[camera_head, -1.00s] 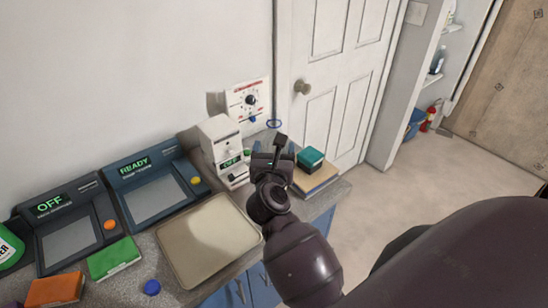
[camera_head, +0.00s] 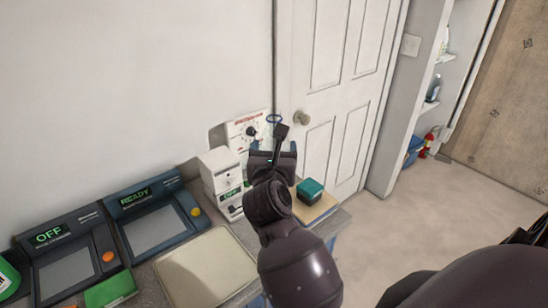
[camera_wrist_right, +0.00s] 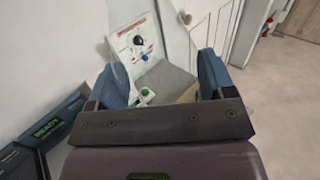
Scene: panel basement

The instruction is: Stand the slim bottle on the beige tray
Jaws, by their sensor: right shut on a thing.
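The beige tray (camera_head: 205,268) lies empty on the bench, left of my right arm. My right gripper (camera_head: 273,145) is raised over the back of the bench, beyond the tray and to its right. Its blue fingers stand apart on either side of what it grips, and they also show in the right wrist view (camera_wrist_right: 164,80). A thin blue ring (camera_head: 274,119) shows just above the fingers; it may be part of the slim bottle. The bottle's body cannot be made out, being see-through or hidden by the gripper. My left gripper is not in view.
A white device (camera_head: 221,178) stands behind the tray, below a white wall panel (camera_head: 243,130). A teal box (camera_head: 310,189) rests on a tan board (camera_head: 315,208) at the bench's right end. Two dark consoles, one reading READY (camera_head: 150,215), stand at left.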

